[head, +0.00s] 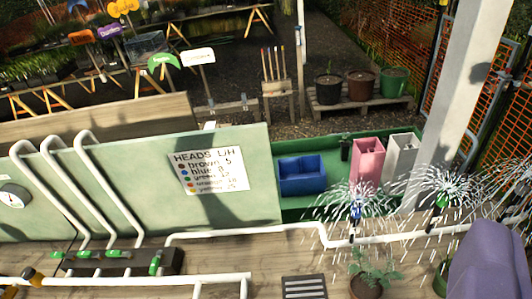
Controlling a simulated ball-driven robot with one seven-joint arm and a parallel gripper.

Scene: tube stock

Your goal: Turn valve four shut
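A dark valve manifold (130,264) sits at the lower left on the wooden surface, with white pipes rising behind it. Several green valve handles line it. The leftmost handle (57,255), the second (84,254) and the third (118,254) lie sideways. The rightmost handle (155,262) stands more upright in the picture. No valve numbers can be read. A blue sprinkler head (355,211) and a green sprinkler head (441,202) spray water at the right. No gripper fingers show, so I cannot place my gripper relative to the valves.
A sign (209,172) headed HEADS L/H is on the green panel (120,190). A white pipe (250,234) runs across the bench. A green tray (300,207) holds a blue bin (302,175) and a pink bin (367,161). A plant (372,270) and drain grate (304,287) are in front.

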